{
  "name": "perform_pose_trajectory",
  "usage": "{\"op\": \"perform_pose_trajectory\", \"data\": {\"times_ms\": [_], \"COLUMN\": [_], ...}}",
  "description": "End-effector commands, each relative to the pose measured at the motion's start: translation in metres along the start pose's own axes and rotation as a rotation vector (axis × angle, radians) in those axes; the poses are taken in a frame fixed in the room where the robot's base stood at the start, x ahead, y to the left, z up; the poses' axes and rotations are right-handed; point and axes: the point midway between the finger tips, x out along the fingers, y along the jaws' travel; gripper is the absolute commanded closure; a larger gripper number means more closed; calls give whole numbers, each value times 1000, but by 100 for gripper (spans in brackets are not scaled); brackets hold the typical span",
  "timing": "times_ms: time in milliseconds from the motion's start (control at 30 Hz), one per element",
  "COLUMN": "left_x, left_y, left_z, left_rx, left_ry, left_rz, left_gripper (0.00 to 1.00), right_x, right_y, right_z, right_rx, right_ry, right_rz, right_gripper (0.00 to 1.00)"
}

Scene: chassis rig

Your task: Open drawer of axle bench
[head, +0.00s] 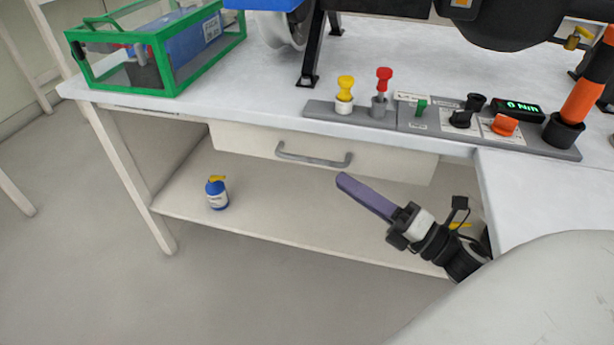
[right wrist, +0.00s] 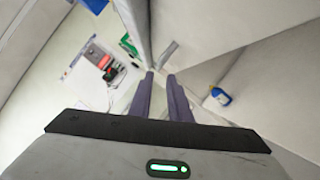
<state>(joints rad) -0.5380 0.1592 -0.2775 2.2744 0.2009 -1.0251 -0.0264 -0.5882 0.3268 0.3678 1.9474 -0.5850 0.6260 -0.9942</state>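The axle bench (head: 265,60) has a white top with a pale drawer (head: 385,168) under its front edge. The drawer looks shut. A grey bar handle (head: 313,159) runs across the drawer front. My right gripper (head: 342,180) has purple fingers, and its tips are just below and in front of the handle's right end. They look apart from the handle. In the right wrist view the two fingers (right wrist: 161,76) stand apart with a narrow empty gap, and a grey piece, likely the handle (right wrist: 168,52), lies just beyond the tips. My left gripper is not in view.
A blue bottle with a yellow cap (head: 216,193) stands on the lower shelf (head: 290,222). A green-framed case (head: 160,50) is on the bench's left. A grey control strip (head: 400,118) with yellow and red knobs lies along the front edge above the drawer.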

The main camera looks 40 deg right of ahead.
Motion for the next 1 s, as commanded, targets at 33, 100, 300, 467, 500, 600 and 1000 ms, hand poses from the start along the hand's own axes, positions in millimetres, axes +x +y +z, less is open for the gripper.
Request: {"op": "perform_pose_trajectory", "data": {"times_ms": [33,100,300,467,500,600,1000], "left_x": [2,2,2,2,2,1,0], "left_y": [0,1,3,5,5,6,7], "left_z": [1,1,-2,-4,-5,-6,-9], "left_rx": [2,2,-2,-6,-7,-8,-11], "left_ry": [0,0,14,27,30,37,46], "left_rz": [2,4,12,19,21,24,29], "left_gripper": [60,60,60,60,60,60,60], "right_x": [0,4,35,65,72,86,102], "right_y": [-2,0,2,2,2,2,2], "right_z": [0,0,0,0,-1,-1,-1], "right_rx": [-24,-40,-41,-40,-39,-37,-35], "right_ry": [8,15,15,14,15,14,13], "right_rz": [8,15,18,18,18,16,12], "right_gripper": [83,83,83,83,83,83,83]}}
